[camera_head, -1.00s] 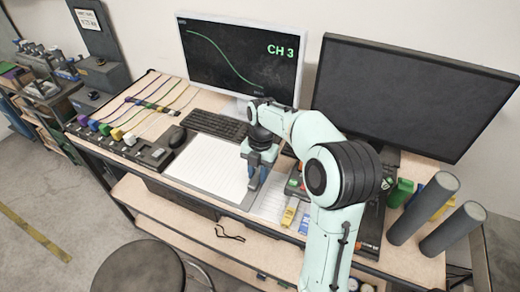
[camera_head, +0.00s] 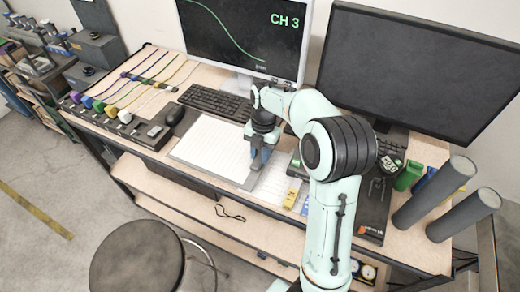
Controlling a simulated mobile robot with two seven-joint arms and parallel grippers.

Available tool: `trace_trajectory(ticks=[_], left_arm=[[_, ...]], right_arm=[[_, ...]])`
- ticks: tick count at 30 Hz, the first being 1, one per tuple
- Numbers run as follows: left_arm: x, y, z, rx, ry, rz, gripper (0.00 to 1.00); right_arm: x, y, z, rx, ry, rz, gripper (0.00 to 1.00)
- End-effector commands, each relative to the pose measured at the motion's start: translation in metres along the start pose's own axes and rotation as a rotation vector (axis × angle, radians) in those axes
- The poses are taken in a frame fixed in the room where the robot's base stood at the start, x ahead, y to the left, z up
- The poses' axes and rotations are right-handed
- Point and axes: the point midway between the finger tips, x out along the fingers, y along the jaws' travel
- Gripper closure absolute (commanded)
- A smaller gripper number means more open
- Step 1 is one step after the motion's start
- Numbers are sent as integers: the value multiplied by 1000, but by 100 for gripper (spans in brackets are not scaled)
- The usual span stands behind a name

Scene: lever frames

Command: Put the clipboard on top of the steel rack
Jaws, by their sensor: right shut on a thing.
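The clipboard, a grey board with white lined paper (camera_head: 212,140), lies on the wooden desk, left of my right gripper. My right gripper (camera_head: 253,172) points down at the clipboard's right edge and is shut on it. Its fingers partly hide the contact, so I cannot tell whether the board is lifted. My left gripper is not in view. I cannot make out for certain which structure is the steel rack; a dark rack with tools (camera_head: 38,85) stands at the far left.
A keyboard (camera_head: 212,103) and mouse (camera_head: 174,115) lie behind and left of the clipboard. Two monitors stand at the back. Grey cylinders (camera_head: 433,195), a yellow block (camera_head: 292,194) and a dark tray are on the right. A round stool (camera_head: 137,262) stands in front.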

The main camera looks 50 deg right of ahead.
Motion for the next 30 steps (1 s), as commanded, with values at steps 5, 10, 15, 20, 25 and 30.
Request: trace_trajectory(ticks=[5,10,15,20,25,30], left_arm=[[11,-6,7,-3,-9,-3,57],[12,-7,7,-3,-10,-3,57],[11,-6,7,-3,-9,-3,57],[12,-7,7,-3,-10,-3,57],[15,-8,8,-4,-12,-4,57],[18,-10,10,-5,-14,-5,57]], right_arm=[[16,0,2,0,0,-1,100],[18,0,3,-1,-1,3,100],[17,1,3,-1,-1,3,100],[18,0,3,0,-1,2,100],[21,0,3,0,-1,2,100],[25,0,4,0,-1,2,100]])
